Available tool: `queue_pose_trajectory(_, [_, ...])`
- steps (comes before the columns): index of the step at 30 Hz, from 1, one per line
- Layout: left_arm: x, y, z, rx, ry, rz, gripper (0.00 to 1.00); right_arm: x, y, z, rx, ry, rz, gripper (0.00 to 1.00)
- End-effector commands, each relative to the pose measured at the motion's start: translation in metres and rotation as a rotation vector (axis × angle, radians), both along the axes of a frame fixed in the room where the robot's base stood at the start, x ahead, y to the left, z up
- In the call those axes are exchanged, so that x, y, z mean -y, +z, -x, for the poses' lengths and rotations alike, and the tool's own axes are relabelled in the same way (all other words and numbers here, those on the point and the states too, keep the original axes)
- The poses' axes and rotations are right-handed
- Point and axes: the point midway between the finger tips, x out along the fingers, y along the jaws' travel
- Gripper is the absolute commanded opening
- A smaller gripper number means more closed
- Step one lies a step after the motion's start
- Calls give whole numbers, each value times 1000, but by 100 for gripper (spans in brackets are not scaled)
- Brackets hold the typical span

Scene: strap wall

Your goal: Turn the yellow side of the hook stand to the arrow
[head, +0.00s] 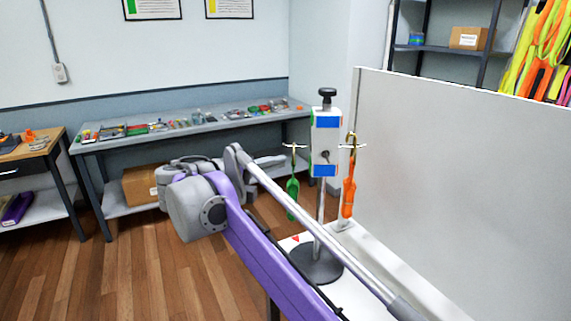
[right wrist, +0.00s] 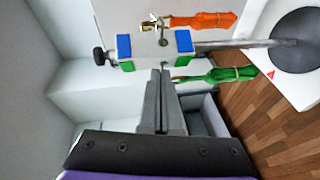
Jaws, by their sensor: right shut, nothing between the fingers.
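The hook stand (head: 331,141) has a white block on a metal pole with a round dark base. Its blue-marked side faces the head camera, and green marks show on the left side. No yellow side shows. A green strap (head: 292,198) hangs on the left hook and an orange strap (head: 348,190) on the right. A small red arrow (head: 296,238) lies on the white surface by the base; it also shows in the right wrist view (right wrist: 270,73). My right gripper (head: 283,158) is shut and empty, just left of the block. Its fingertips (right wrist: 160,70) point at the block (right wrist: 153,45). My left gripper is out of view.
A large pale panel (head: 460,180) stands close on the right of the stand. A long bench (head: 190,127) with many small items runs along the back wall. My purple arm crosses the foreground. Open wooden floor (head: 130,270) lies to the left.

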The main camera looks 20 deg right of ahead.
Motion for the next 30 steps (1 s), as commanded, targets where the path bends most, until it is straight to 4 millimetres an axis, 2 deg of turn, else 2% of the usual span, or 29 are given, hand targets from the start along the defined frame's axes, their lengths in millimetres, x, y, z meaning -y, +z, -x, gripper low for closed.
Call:
queue_pose_trajectory(3, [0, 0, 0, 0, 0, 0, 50, 25, -4, -8, -1, -6, 0, 0])
queue_pose_trajectory(11, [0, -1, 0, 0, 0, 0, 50, 76, -12, -29, -1, -4, 0, 0])
queue_pose_trajectory(15, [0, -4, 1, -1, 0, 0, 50, 95, -17, -20, -2, -2, -1, 0])
queue_pose_trajectory(21, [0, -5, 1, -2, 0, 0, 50, 109, -20, -14, -2, -1, -2, 0])
queue_pose_trajectory(30, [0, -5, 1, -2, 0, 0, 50, 110, -20, -13, -2, 0, -1, 0])
